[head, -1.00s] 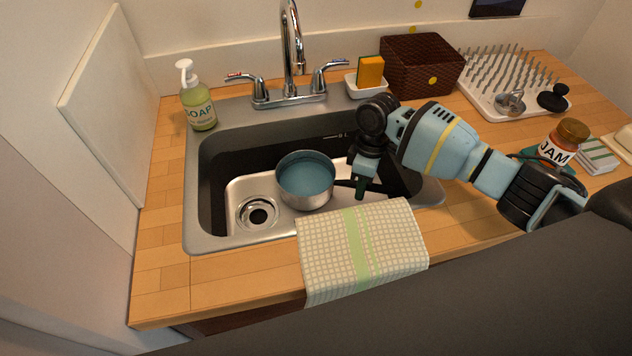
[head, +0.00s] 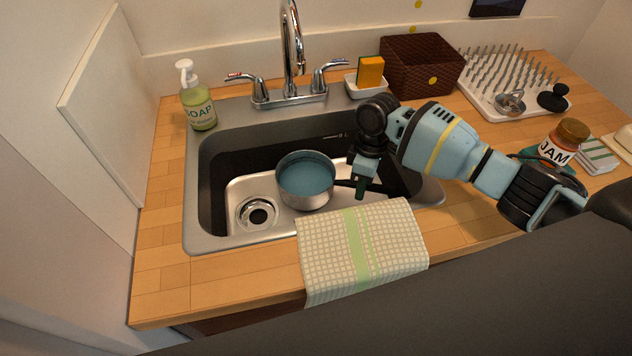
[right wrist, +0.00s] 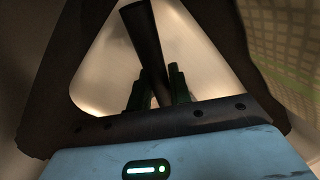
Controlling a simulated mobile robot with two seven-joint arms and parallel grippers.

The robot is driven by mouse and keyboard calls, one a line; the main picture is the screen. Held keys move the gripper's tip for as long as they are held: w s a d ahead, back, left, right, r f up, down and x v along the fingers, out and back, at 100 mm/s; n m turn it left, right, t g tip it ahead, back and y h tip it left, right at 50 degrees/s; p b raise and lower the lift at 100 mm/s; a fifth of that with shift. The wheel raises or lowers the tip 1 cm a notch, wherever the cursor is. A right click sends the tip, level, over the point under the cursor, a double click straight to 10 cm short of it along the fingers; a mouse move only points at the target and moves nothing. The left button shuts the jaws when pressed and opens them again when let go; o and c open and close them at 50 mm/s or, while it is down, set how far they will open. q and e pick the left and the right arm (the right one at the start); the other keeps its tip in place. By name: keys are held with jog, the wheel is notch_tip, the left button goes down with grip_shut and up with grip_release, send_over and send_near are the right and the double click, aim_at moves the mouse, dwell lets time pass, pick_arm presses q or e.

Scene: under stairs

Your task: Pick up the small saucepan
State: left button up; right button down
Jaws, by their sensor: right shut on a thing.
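The small saucepan (head: 305,180) is in the sink, silver outside and blue inside, upright, with its black handle pointing right. My right gripper (head: 361,188) reaches down into the sink and is shut on the handle. In the right wrist view the black handle (right wrist: 142,42) runs between the two fingers of my right gripper (right wrist: 160,88). The pan body does not show in that view. I cannot tell whether the pan touches the sink bottom. My left gripper is not in view.
The sink (head: 190,205) has walls around the pan and a drain at left. A faucet (head: 291,50) rises behind it. A checked towel (head: 360,250) hangs over the front edge. Soap (head: 198,105) stands at left; a sponge (head: 370,71), basket (head: 425,62) and jam jar (head: 563,143) are at right.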

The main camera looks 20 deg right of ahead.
jog(key=shift+w+r, duration=0.1)
jog(key=shift+r, duration=0.15)
jog(key=shift+r+p, duration=0.3)
jog(key=shift+r, duration=2.15)
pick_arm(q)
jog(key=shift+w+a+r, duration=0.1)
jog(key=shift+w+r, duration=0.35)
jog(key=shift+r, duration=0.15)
pick_arm(e)
jog(key=shift+r, duration=2.45)
